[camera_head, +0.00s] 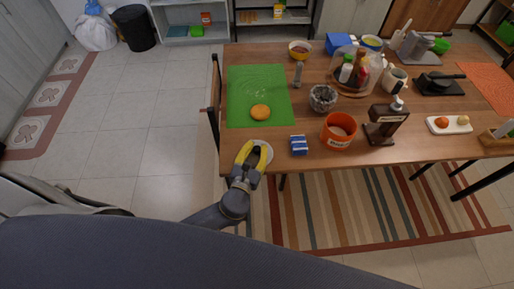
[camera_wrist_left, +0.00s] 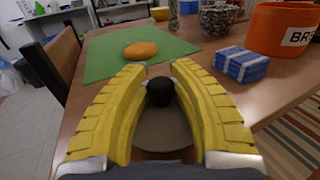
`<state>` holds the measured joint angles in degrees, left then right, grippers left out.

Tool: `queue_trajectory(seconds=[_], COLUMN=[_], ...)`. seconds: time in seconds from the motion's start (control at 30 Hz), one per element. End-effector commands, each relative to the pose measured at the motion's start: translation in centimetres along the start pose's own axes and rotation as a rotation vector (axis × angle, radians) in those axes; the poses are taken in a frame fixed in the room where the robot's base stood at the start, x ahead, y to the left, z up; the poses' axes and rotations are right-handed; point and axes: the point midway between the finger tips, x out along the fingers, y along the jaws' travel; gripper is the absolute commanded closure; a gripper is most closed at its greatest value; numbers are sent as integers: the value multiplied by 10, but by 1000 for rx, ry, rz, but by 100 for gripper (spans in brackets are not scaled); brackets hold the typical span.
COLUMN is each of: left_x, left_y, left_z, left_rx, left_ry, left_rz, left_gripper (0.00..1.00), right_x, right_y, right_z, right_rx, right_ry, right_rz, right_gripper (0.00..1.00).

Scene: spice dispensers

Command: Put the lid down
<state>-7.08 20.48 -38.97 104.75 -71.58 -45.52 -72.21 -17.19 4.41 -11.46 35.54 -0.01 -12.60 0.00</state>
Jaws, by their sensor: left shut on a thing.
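My left gripper (camera_head: 255,152) is at the front edge of the table, left of the blue-and-white packet. In the left wrist view its yellow fingers (camera_wrist_left: 159,80) are closed around the black knob (camera_wrist_left: 160,93) of a lid. The lid's round, greyish disc (camera_wrist_left: 163,130) shows between and below the fingers. In the head view the pale lid (camera_head: 268,153) is partly hidden by the gripper. I cannot tell whether its underside touches the table. My right gripper is not in view.
A green mat (camera_head: 256,85) with an orange bun (camera_head: 260,112) lies behind the lid. The blue-and-white packet (camera_head: 299,145), an orange pot (camera_head: 338,131), a glass jar (camera_head: 322,98) and a dark dispenser (camera_head: 385,123) stand to the right. Bare wood (camera_head: 280,140) lies between lid and packet.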

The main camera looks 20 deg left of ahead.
Motion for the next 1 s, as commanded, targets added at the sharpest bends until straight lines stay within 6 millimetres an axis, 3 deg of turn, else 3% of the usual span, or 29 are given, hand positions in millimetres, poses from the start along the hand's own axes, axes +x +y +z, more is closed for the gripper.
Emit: queue_trajectory(seconds=[0.37,0.4,0.57,0.9,1.0], left_x=[0,0,0,0,-12], left_y=[0,0,0,0,0], left_z=[-3,-3,-2,1,-1], left_rx=[-1,-2,-1,0,-1], left_ry=[0,0,0,-1,2], left_rz=[1,1,1,0,0], left_gripper=[100,72,53,53,53], right_x=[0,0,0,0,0], right_y=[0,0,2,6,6], right_z=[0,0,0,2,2], right_rx=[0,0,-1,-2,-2], right_ry=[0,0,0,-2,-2], right_rz=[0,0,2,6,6], right_gripper=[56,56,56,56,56])
